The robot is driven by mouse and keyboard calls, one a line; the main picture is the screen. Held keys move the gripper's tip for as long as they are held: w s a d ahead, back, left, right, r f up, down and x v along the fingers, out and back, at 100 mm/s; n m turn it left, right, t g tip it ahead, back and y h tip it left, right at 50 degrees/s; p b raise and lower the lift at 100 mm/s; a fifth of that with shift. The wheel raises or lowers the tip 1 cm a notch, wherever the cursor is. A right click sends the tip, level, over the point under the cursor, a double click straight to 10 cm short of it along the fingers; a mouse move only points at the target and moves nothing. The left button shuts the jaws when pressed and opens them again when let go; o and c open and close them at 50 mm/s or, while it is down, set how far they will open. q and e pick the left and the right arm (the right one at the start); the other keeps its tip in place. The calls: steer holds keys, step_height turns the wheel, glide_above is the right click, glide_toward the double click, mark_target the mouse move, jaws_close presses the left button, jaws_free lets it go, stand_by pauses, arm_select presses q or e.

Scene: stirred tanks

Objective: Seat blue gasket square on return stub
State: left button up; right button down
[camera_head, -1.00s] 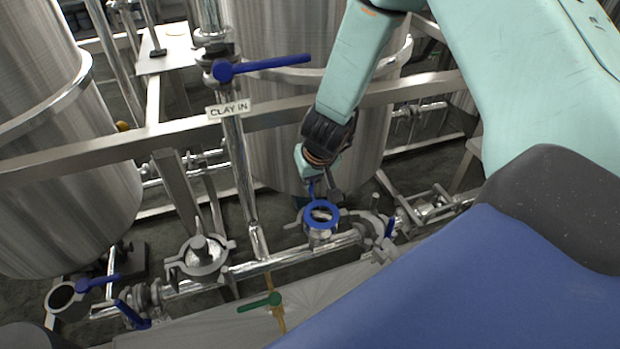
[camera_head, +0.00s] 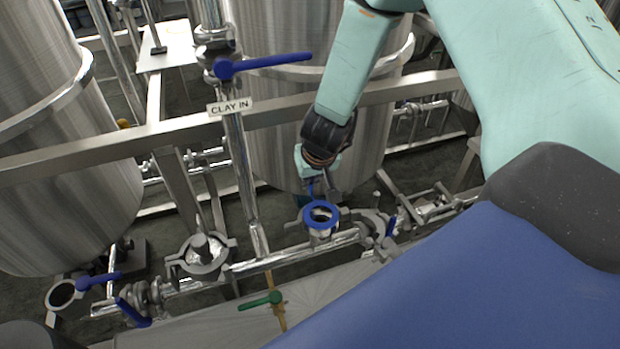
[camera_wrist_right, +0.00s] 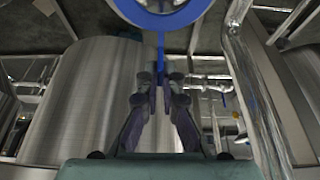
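The blue gasket (camera_head: 307,216) is a flat ring with a thin tab in the head view. It is at the top of the short steel return stub (camera_head: 320,237) on the low pipe. I cannot tell whether it touches the stub rim or sits square on it. My right gripper (camera_head: 319,186) is behind the ring, with its fingers on the tab. In the right wrist view the gasket (camera_wrist_right: 160,24) is at the top edge, partly cut off, and its tab runs down between the closed fingertips of the right gripper (camera_wrist_right: 160,78). My left gripper is not in view.
A capped clamp fitting (camera_head: 203,254) stands left of the stub on the same pipe. The vertical CLAY IN pipe (camera_head: 240,160) and a frame rail (camera_head: 180,133) are nearby.

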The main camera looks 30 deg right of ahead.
mark_target(316, 203)
steer(key=shift+f+b, duration=1)
steer(key=shift+f, duration=0.4)
steer(key=c, duration=1.5)
jaws_free()
steer(key=shift+o, duration=0.3)
steer(key=shift+r, duration=0.15)
steer(key=v, duration=1.2)
steer(key=shift+s, duration=0.15)
